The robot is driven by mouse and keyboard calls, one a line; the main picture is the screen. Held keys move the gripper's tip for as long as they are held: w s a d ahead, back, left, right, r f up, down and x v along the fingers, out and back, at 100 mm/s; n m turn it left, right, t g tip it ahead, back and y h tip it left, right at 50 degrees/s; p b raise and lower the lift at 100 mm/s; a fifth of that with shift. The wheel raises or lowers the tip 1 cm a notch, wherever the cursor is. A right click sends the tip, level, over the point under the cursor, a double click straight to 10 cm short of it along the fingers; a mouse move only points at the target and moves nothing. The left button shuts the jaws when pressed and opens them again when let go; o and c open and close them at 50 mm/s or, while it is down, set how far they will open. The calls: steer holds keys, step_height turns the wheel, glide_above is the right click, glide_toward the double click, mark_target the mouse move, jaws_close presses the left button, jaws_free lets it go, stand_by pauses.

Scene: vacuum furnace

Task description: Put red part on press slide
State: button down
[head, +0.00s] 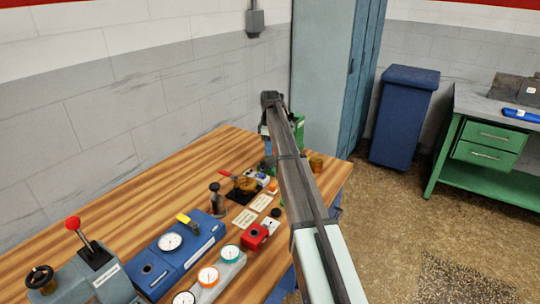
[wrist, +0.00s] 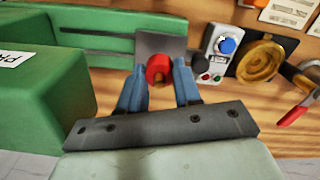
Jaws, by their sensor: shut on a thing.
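The red part (wrist: 158,68) is a small rounded piece between the blue fingertips of my gripper (wrist: 159,80) in the wrist view. My gripper is shut on it. The part overlaps the lower edge of a grey metal plate (wrist: 160,44) at the end of the green press (wrist: 110,22); I cannot tell whether it touches the plate. The press has a long dark slot and a white label, partly cut off. In the head view, the green press (head: 298,131) is mostly behind my arm. My gripper (head: 267,148) is only partly visible there, and the red part cannot be made out.
Right of the plate in the wrist view are a control box with a blue knob (wrist: 227,45), a brass-coloured round piece (wrist: 260,62) and a red-handled tool (wrist: 293,115). In the head view, gauges and blue instruments (head: 175,247) crowd the front of the wooden bench (head: 130,190); its back left is clear.

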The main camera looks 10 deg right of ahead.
steer(key=shift+f, duration=1.65)
steer(key=shift+f, duration=0.15)
steer(key=c, duration=0.8)
jaws_free()
step_height(320, 180, up, 12)
steer(key=shift+r, duration=0.15)
